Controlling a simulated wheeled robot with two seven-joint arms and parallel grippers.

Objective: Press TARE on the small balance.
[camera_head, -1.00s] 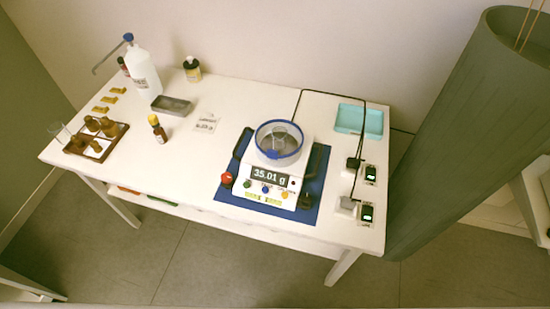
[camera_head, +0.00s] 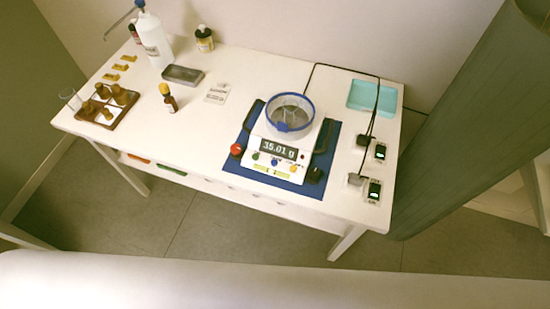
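The balance (camera_head: 276,160) stands on a blue mat (camera_head: 312,188) at the right half of the white table. Its lit display (camera_head: 284,149) reads 35.01 g. Small coloured buttons (camera_head: 274,163) sit in a row below the display; their lettering is too small to read, so I cannot tell which is TARE. A blue-rimmed round bowl (camera_head: 290,112) with a clear glass vessel inside rests on top. A red knob (camera_head: 236,149) is at its left and a black knob (camera_head: 315,175) at its right. Neither of my grippers is in view.
A teal tray (camera_head: 371,97) lies at the back right, near cables and two small devices with green screens (camera_head: 375,188). At left are a brown bottle (camera_head: 167,98), a grey tray (camera_head: 183,75), a vial rack (camera_head: 106,106) and a white pump bottle (camera_head: 154,42).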

